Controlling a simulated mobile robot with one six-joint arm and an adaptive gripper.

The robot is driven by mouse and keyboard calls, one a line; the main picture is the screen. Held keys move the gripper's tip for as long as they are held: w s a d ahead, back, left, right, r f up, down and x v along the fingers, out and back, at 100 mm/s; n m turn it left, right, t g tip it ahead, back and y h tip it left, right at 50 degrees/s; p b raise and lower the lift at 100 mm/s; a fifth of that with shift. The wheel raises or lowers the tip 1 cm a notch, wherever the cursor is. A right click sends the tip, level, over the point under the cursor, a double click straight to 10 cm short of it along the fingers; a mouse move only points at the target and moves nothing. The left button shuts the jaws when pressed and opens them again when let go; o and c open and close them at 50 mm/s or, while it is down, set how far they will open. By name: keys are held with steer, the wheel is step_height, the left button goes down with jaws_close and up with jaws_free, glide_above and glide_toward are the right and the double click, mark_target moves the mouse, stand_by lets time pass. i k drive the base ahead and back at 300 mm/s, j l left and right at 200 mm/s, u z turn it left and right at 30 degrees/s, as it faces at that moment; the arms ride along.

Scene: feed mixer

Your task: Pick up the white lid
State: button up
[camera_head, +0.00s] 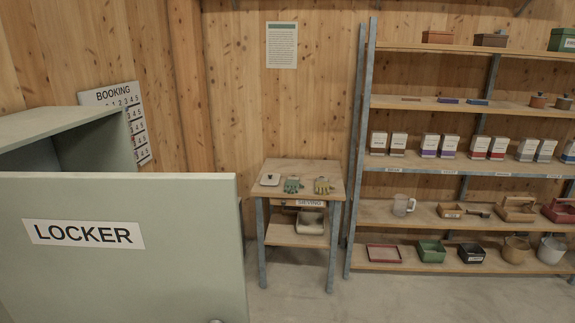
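A small white lid-like piece with a dark knob (270,180) lies at the left of the small wooden table's top (300,168). I take it for the white lid, though it is small in the picture. To its right on the same top lie a green glove (292,185) and a yellowish glove (322,186). My gripper is not in view, so its state and its distance from the lid do not show.
An open green locker door (130,260) fills the lower left, in front of the locker body (70,128). A tall shelf rack (356,150) with boxes and containers stands right of the table. Bare floor (400,300) lies in front of table and rack.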

mark_target(268, 178)
steer(key=i+z, duration=0.1)
steer(key=i, duration=1.85)
steer(key=i+l+u, duration=0.1)
steer(key=i+u, duration=0.15)
steer(key=i, duration=0.3)
steer(key=i+l+u, duration=0.25)
steer(key=i, duration=0.25)
steer(key=i+l+u, duration=0.25)
steer(key=i, duration=0.25)
steer(key=i+l+u, duration=0.25)
steer(key=i, duration=0.25)
steer(key=l, duration=0.1)
